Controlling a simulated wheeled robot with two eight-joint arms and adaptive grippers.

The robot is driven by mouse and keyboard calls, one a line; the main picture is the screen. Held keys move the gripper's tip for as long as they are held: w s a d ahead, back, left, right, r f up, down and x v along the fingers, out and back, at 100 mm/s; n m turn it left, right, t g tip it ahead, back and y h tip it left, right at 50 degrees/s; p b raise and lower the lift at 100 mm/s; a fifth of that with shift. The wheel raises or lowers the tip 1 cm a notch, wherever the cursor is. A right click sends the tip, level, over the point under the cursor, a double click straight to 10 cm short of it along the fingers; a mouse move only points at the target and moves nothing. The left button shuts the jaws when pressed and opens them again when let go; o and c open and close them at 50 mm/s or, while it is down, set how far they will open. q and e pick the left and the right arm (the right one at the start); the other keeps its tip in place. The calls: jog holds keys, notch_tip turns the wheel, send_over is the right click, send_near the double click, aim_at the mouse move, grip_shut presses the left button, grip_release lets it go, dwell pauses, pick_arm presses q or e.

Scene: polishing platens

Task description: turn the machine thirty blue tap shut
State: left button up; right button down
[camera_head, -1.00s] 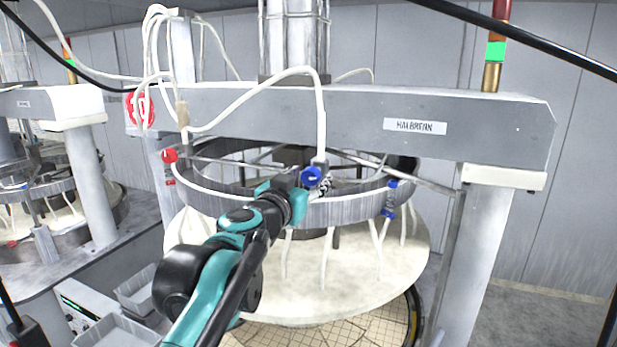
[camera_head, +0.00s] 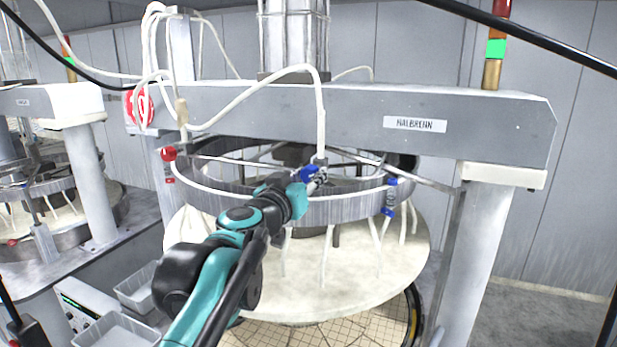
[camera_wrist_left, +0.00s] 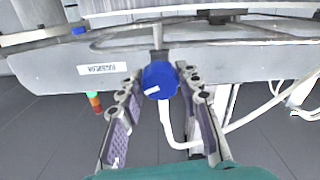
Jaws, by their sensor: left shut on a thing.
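A blue tap (camera_head: 311,174) sits at the lower end of a white hose, in front of the ring of the machine marked HALBRENN. In the left wrist view the round blue tap (camera_wrist_left: 159,80), with a small white label, is between the two fingertips. My left gripper (camera_head: 319,178) is shut on this tap and partly hides it in the head view. The label is too small to read, and I cannot tell how far the tap is turned. My right gripper is not in view.
A red knob (camera_head: 168,153) is on the ring's left, and other blue fittings (camera_head: 390,198) are on its right. The grey crossbeam (camera_head: 350,115) spans above my gripper, with the pale round platen (camera_head: 350,262) below. White hoses hang around the ring.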

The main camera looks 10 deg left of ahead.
pick_arm(q)
jog(key=n, duration=1.3)
jog(key=shift+n, duration=0.3)
dwell(0.3)
jog(key=o, duration=1.2)
jog(key=s, duration=0.4)
jog(key=s+a, duration=0.1)
jog(key=s, duration=0.3)
jog(key=s+a, duration=0.1)
jog(key=s, duration=0.2)
jog(key=shift+s+a, duration=0.2)
jog(key=shift+s, duration=0.2)
